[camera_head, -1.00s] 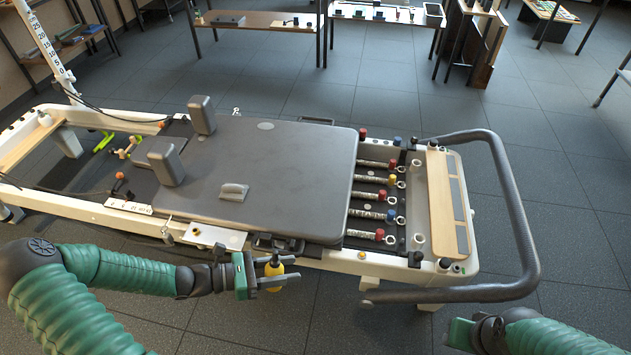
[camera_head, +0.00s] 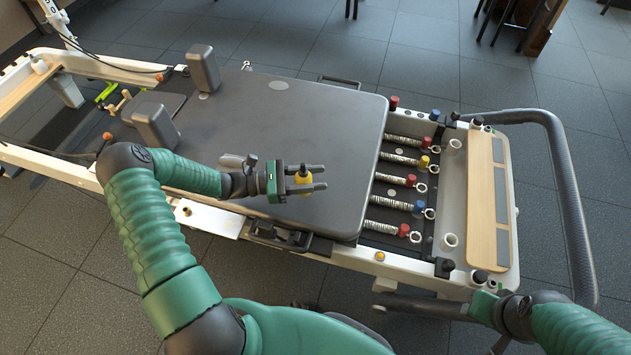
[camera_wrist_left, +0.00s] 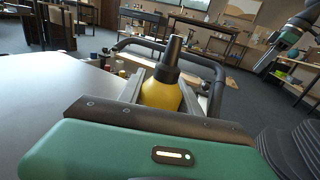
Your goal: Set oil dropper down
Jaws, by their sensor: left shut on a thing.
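The oil dropper (camera_head: 303,178) is a small yellow bottle with a dark nozzle. My left gripper (camera_head: 312,180) is shut on it, over the dark grey carriage top of the reformer (camera_head: 290,120). In the left wrist view the oil dropper (camera_wrist_left: 163,92) stands upright between the fingers, nozzle up. I cannot tell whether its base touches the carriage. My right arm comes in at the lower right of the head view, near the frame's end; its fingertips are not clearly seen.
Two upright shoulder blocks (camera_head: 203,68) stand left on the carriage. Springs with coloured knobs (camera_head: 409,180) lie to the right, beside a wooden-topped platform (camera_head: 488,190) and a curved bar (camera_head: 575,200). The carriage's middle and right are clear.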

